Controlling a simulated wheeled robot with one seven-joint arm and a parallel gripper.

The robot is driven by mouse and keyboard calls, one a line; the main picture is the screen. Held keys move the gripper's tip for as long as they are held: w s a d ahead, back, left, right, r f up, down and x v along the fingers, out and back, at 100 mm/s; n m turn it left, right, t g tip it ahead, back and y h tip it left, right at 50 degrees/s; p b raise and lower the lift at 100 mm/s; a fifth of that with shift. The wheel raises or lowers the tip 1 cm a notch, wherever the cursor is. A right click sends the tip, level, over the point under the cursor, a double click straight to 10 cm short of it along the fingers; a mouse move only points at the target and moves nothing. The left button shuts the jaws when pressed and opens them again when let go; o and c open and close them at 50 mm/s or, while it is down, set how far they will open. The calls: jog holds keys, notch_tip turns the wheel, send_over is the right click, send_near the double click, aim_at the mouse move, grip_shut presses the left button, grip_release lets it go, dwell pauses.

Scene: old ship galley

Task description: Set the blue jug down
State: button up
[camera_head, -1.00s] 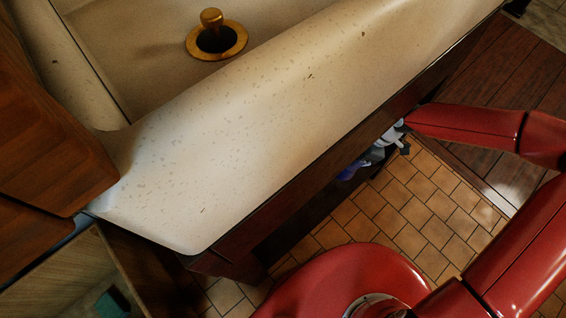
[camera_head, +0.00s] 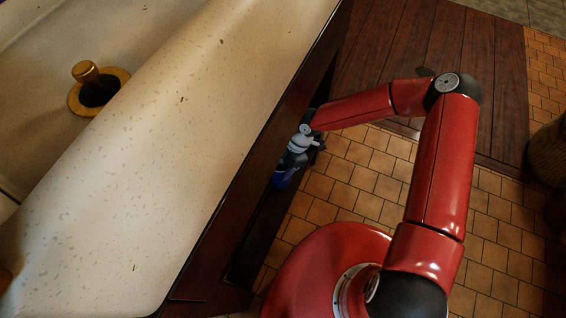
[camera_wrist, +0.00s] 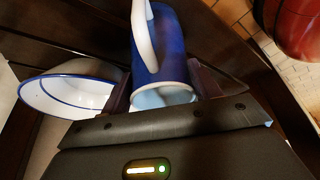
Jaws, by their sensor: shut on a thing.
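The blue jug (camera_wrist: 160,45) is between the fingers of my gripper (camera_wrist: 160,88) in the wrist view. It has a blue body, a white handle and a pale rim or opening facing the wrist camera. In the head view a small part of the blue jug (camera_head: 285,178) shows just below my gripper (camera_head: 294,160), beside the dark wooden front under the pale counter. My gripper is shut on the jug. What lies under the jug is hidden.
A white bowl with a blue rim (camera_wrist: 72,92) sits left of the jug, close to my gripper's left finger. The pale counter (camera_head: 180,130) with a brass-ringed drain (camera_head: 98,92) overhangs the dark wooden front (camera_head: 262,165). Tiled floor (camera_head: 345,175) is open to the right.

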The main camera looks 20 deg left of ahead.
jog(key=shift+f, duration=0.1)
jog(key=o, duration=1.4)
jog(key=shift+r, duration=0.3)
jog(key=v, duration=1.1)
jog(key=shift+w+d+r+p, duration=0.15)
jog(key=shift+r+p, duration=0.15)
jog(key=shift+d, duration=0.1)
